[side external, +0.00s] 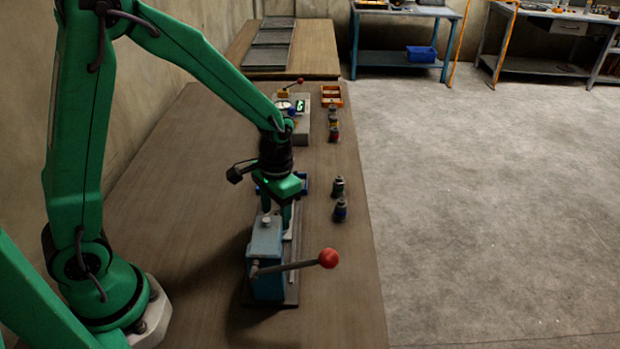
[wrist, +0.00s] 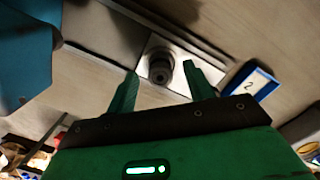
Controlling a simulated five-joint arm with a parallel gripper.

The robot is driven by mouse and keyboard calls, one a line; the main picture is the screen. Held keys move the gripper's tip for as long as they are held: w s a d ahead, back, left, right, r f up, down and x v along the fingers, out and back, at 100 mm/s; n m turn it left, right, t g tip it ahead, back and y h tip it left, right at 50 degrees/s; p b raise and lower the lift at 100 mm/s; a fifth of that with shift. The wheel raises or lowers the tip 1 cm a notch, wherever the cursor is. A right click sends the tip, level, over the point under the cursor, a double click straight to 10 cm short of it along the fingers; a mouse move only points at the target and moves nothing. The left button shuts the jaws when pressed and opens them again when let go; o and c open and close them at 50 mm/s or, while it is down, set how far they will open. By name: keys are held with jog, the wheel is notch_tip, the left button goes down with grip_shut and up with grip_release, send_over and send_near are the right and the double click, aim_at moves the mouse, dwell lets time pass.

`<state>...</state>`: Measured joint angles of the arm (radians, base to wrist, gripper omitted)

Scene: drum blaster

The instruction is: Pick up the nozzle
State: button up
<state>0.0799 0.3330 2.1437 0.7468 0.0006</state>
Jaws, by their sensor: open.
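A dark round stepped part, which looks like the nozzle (wrist: 160,66), stands on a pale metal plate in the wrist view, seen nearly end-on. My gripper (wrist: 162,88) is open, with one green finger to each side of that part. A gap shows between each finger and the part; I cannot tell the height difference. In the side view my gripper (side external: 287,212) points down just behind the blue machine, which partly hides its fingers. The part between the fingers is hidden there.
The blue machine (side external: 265,255) has a lever with a red ball (side external: 328,258) jutting right. Dark small parts (side external: 340,209) stand near the table's right edge. A grey box and orange tray (side external: 331,96) stand farther back.

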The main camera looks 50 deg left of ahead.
jog(key=shift+s+f, duration=0.1)
jog(key=shift+f, duration=0.55)
grip_shut()
jog(key=shift+r, duration=0.1)
notch_tip(320, 180, up, 10)
dwell(0.7)
dwell(0.5)
